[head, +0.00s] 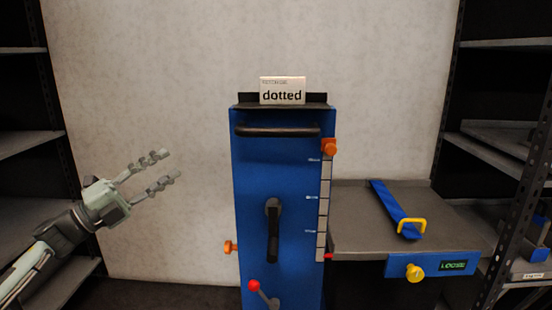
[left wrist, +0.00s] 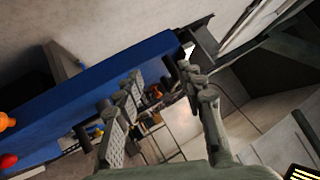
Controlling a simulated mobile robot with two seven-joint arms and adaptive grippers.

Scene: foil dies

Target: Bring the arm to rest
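My left gripper (head: 160,170) is in the left part of the head view, apart from the blue machine (head: 250,185). Its fingers are spread with nothing between them. The fingers also show in the left wrist view (left wrist: 165,110), with open space between them and the blue machine (left wrist: 60,105) beyond. My right gripper is in neither view.
The blue machine bears a "dotted" card (head: 283,91), a black lever (head: 273,230), a red-knobbed lever (head: 264,294) and orange knobs. On its right, a grey table (head: 355,215) holds a blue strip (head: 393,205) with a yellow handle (head: 411,226); its display reads "LOOSE". Shelves stand on both sides.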

